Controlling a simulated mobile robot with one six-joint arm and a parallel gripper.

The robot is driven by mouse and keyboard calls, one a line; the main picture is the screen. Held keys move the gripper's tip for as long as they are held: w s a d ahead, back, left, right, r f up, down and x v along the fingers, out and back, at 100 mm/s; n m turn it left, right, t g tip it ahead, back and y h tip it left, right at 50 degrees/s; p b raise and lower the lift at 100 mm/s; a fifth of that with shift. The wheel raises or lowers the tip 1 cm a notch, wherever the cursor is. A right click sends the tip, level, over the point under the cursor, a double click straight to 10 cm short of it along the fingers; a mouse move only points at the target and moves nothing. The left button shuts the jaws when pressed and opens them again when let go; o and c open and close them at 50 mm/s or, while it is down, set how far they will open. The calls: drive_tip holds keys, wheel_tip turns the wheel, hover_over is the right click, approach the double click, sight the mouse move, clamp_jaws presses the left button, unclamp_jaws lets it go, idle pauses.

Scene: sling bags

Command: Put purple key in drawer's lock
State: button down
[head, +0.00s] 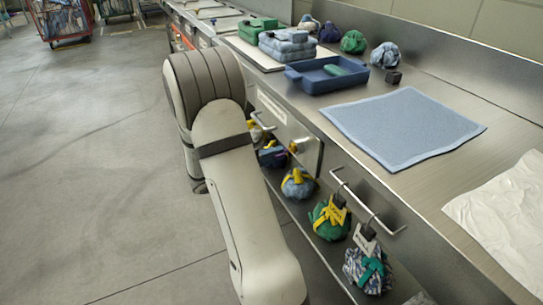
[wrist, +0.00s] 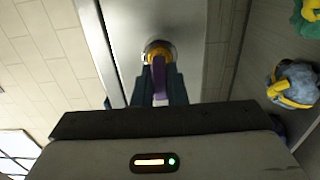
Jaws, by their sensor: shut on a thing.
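In the wrist view my gripper (wrist: 160,88) is shut on the purple key (wrist: 158,72), held between its two dark fingers. The key points at a round, brass-yellow lock (wrist: 157,48) on a grey metal drawer front (wrist: 172,20). The key's far end overlaps the lock in this view, and I cannot tell whether it is inside or just in front. In the head view a drawer front (head: 311,142) with a yellow lock (head: 298,146) shows beside my arm. My gripper is not clearly seen there.
Drawer handles (head: 372,205) stick out. A blue tray (head: 305,83) and a blue cloth (head: 400,130) lie on the counter.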

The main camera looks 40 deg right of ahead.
drive_tip(key=shift+d, duration=0.15)
drive_tip(key=c, duration=1.9)
unclamp_jaws()
drive_tip(key=o, duration=0.5)
drive_tip(key=v, duration=0.7)
drive_tip(key=shift+a+p, duration=0.35)
drive_tip(key=shift+p, duration=0.05)
